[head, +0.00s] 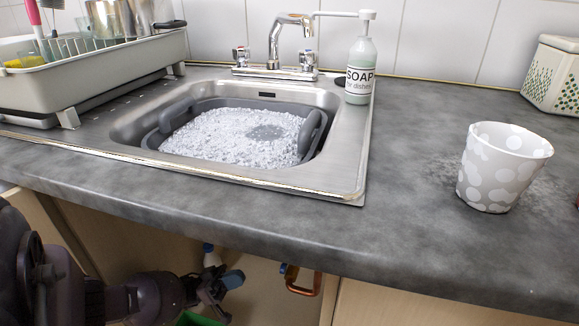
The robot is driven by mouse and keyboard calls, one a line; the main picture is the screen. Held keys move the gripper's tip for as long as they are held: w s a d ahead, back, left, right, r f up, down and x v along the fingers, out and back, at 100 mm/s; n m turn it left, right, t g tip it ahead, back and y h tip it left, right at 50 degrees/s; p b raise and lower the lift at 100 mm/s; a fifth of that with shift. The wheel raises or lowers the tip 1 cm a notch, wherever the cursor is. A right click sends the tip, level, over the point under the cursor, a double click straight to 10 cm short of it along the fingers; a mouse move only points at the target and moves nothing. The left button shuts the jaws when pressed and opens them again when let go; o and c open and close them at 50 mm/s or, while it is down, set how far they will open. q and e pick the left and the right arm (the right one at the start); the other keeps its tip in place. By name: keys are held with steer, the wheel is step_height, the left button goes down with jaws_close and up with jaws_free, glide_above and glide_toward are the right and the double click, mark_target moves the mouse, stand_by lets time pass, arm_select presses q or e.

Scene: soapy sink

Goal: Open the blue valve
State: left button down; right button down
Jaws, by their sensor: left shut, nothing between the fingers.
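The chrome faucet (290,22) stands behind the sink with a tap handle on each side. The right handle (307,61) seems to carry a small blue mark, and the left handle (240,57) a reddish one; both marks are tiny. My left gripper (226,284) is at the lower left, in front of and below the counter edge, far from both handles. It looks shut and holds nothing. My right gripper is not in view.
A grey tub of suds (240,134) sits in the sink. A dish rack (110,60) is at left. A spotted cup (503,168) stands at right. The counter edge lies above my left arm.

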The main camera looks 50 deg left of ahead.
arm_select(q)
steer(key=w+d+r+m+g+h+p, duration=0.1)
steer(key=w+d+r+h, duration=0.1)
steer(key=w+d+r, duration=0.5)
steer(key=shift+w+d+r+p, duration=0.15)
steer(key=shift+w+r+p, duration=0.25)
steer(key=shift+w, duration=0.35)
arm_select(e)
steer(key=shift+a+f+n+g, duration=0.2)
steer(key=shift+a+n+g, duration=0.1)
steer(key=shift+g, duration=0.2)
arm_select(q)
steer(key=shift+w+a+r, duration=0.2)
steer(key=shift+w+r, duration=0.1)
steer(key=shift+r, duration=0.4)
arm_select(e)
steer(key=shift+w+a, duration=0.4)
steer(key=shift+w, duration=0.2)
